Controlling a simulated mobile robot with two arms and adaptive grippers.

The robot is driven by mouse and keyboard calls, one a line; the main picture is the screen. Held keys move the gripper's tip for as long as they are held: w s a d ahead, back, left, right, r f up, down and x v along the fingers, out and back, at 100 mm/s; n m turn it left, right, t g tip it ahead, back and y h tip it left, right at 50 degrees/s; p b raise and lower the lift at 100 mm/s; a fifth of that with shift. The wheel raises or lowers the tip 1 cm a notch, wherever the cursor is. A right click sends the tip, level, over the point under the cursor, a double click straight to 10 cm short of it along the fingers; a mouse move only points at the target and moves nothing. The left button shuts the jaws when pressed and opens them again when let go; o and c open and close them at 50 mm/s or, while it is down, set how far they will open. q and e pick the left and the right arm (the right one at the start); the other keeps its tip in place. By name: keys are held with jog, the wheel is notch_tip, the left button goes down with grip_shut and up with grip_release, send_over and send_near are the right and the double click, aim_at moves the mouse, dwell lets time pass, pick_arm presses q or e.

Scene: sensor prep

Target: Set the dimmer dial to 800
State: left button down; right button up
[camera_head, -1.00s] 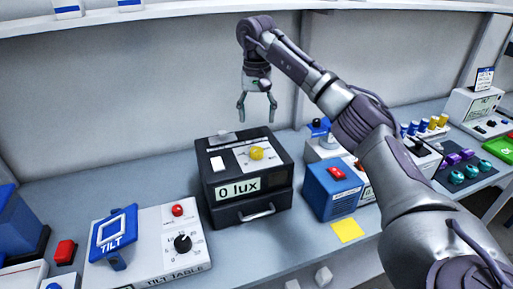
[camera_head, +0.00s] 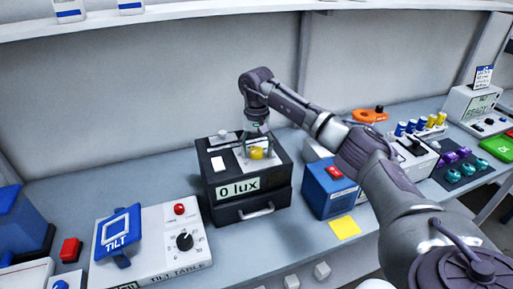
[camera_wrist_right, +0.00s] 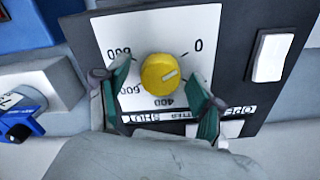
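The yellow dimmer dial (camera_head: 257,153) sits on the white scale panel on top of the black box (camera_head: 262,206). The box's front display (camera_head: 237,188) reads "0 lux". In the wrist view the dial (camera_wrist_right: 159,74) has a pale pointer mark towards the right, nearest the 0. The 800 label (camera_wrist_right: 119,54) is at its upper left, partly cut by a finger; 600 and 400 also show. My right gripper (camera_head: 257,140) is over the dial. In the wrist view its green-padded fingers (camera_wrist_right: 161,95) are open on both sides of the dial, with gaps visible. My left gripper is out of view.
A white switch (camera_wrist_right: 270,57) stands beside the scale. A blue box with a red switch (camera_head: 335,172) is right of the black box. The tilt table unit (camera_head: 184,240) is on the left, and a yellow note (camera_head: 345,228) lies in front.

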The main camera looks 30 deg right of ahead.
jog(key=c, duration=1)
jog(key=shift+c, duration=0.2)
